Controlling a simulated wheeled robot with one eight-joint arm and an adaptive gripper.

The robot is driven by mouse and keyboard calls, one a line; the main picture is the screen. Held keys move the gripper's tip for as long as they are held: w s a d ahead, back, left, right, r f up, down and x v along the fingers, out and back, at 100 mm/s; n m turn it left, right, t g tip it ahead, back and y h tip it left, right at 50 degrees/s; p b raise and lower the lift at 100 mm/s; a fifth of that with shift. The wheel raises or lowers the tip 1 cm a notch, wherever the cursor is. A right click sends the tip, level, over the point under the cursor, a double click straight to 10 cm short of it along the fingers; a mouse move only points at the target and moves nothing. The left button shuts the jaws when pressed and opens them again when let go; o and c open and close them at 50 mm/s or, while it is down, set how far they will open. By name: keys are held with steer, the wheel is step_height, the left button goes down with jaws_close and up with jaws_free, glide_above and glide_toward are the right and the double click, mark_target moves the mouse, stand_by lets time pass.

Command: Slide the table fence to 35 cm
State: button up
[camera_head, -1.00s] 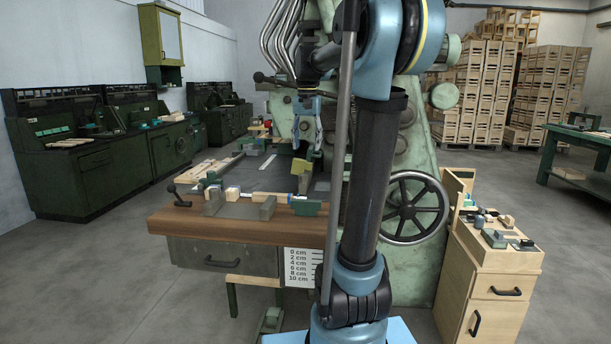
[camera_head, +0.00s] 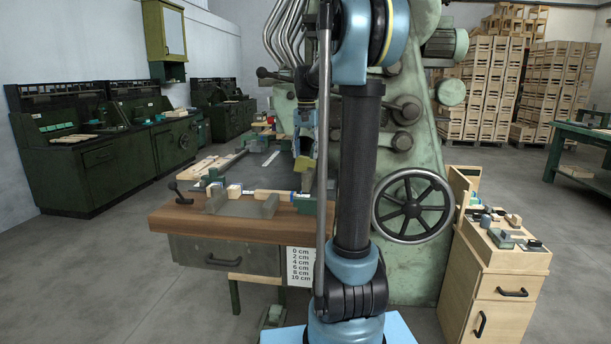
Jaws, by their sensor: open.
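My gripper (camera_head: 304,133) hangs jaws-down over the dark machine table (camera_head: 262,173), near the green machine's column. It is open, and nothing shows between its jaws; it is small and partly covered by my arm's thin rod. A yellow-green piece (camera_head: 304,165) stands on the table just below it, partly hidden by the rod; I cannot tell whether it is part of the fence. A pale strip (camera_head: 270,158) lies along the table. A card (camera_head: 301,265) with marks from 0 to 10 cm hangs at the front. No 35 cm mark is readable.
A wooden bench front (camera_head: 230,228) carries a grey vise (camera_head: 238,207) with wood pieces. Wood slats (camera_head: 217,162) lie on the table's left side. A handwheel (camera_head: 412,206) and a wooden cabinet (camera_head: 500,275) stand at right. Floor at left is clear.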

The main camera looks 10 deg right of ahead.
mark_target(306, 172)
step_height(306, 172, down, 9)
steer(key=shift+r, duration=0.15)
stand_by(0.4)
jaws_close()
